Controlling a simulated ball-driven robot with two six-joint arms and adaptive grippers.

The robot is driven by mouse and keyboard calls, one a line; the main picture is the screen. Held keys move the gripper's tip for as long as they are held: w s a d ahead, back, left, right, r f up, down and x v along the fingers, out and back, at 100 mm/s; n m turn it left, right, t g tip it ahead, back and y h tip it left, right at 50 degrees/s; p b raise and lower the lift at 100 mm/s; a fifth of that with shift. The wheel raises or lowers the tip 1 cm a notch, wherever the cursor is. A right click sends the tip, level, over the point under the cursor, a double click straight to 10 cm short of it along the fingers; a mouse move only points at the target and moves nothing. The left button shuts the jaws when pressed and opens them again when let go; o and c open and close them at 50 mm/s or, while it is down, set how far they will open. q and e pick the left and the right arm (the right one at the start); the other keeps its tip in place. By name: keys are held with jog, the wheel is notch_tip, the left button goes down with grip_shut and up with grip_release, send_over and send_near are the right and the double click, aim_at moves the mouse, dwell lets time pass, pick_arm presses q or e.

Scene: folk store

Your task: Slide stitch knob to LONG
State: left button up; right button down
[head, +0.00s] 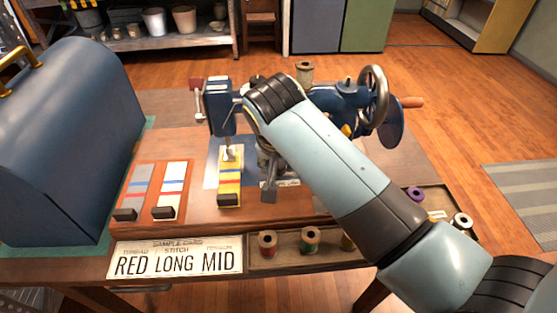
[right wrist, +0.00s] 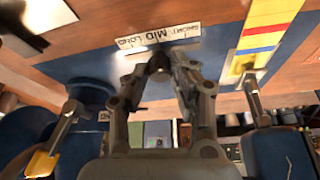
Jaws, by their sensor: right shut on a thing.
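The knob appears level with MID. My right gripper (right wrist: 160,72) is shut on the knob, one finger on each side. In the head view, my right arm covers much of the blue sewing machine (head: 350,97), and the gripper (head: 268,186) shows only partly near the label. A card (head: 176,257) at the front reads RED LONG MID. My left gripper is not in view.
A yellow striped strip (head: 230,165) lies under the needle. Two more strips (head: 141,180) lie on the left. Thread spools (head: 310,238) stand in a front tray (head: 286,257). A large blue case (head: 75,140) stands at the left.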

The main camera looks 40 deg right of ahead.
aim_at(294, 177)
jog(key=shift+s+d+r+p, duration=0.15)
jog(key=shift+s+d+p, duration=0.2)
jog(key=shift+d+p, duration=0.2)
jog(key=shift+s+d+r+p, duration=0.1)
jog(key=shift+s+d+p, duration=0.25)
jog(key=shift+d, duration=0.2)
jog(key=shift+d+f, duration=0.1)
jog(key=shift+d, duration=0.15)
jog(key=shift+a+f, duration=0.1)
jog(key=shift+f, duration=0.05)
jog(key=c, duration=1.1)
grip_release()
jog(key=shift+s, duration=0.1)
jog(key=shift+r, duration=0.35)
jog(key=v, duration=0.6)
jog(key=shift+s+r, duration=0.25)
jog(key=shift+r, duration=0.05)
